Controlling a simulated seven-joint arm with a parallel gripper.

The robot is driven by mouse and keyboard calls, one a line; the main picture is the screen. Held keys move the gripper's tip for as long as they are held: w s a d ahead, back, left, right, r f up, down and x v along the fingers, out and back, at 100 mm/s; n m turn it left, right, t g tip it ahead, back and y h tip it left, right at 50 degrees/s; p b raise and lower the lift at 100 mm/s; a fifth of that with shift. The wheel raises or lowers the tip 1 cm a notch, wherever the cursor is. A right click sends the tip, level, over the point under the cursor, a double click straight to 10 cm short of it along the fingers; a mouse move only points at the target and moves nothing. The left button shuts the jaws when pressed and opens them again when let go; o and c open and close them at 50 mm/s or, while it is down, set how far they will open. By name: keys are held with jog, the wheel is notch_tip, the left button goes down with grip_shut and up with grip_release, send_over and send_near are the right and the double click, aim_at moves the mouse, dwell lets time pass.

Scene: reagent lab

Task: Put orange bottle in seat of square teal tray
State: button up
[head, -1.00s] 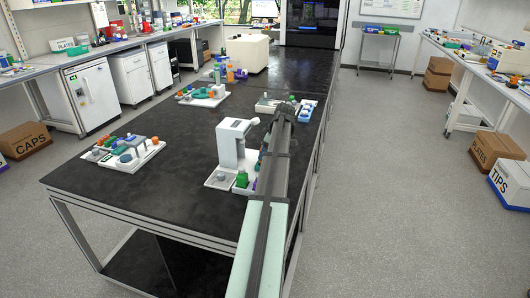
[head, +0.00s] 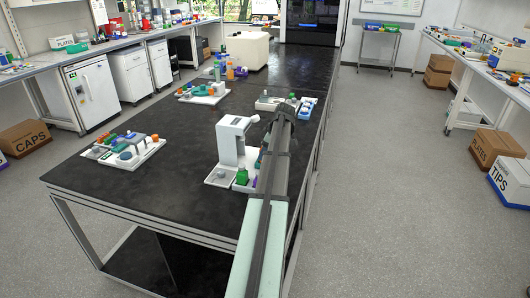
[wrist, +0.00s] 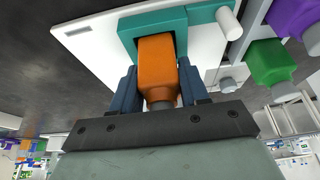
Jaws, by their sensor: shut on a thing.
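My gripper (wrist: 158,82) is shut on the orange bottle (wrist: 157,62) in the wrist view, with a dark blue finger on each side of it. The bottle's grey cap end points toward my palm. The square teal tray (wrist: 203,15) lies just past the bottle, and its rim shows around the bottle's far end. I cannot tell whether the bottle is in the seat or just above it. In the head view my arm and the white stand hide the bottle and the fingertips.
In the wrist view, a green bottle (wrist: 270,62) and a purple bottle (wrist: 293,14) stand to the right. In the head view, a white stand (head: 232,142) rises beside my arm. Another loaded tray (head: 150,153) lies at left. The black bench between is clear.

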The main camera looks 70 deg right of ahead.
jog(key=shift+f, duration=0.4)
dwell(0.3)
jog(key=o, duration=1.5)
jog(key=shift+r, duration=0.15)
jog(key=shift+r, duration=3.3)
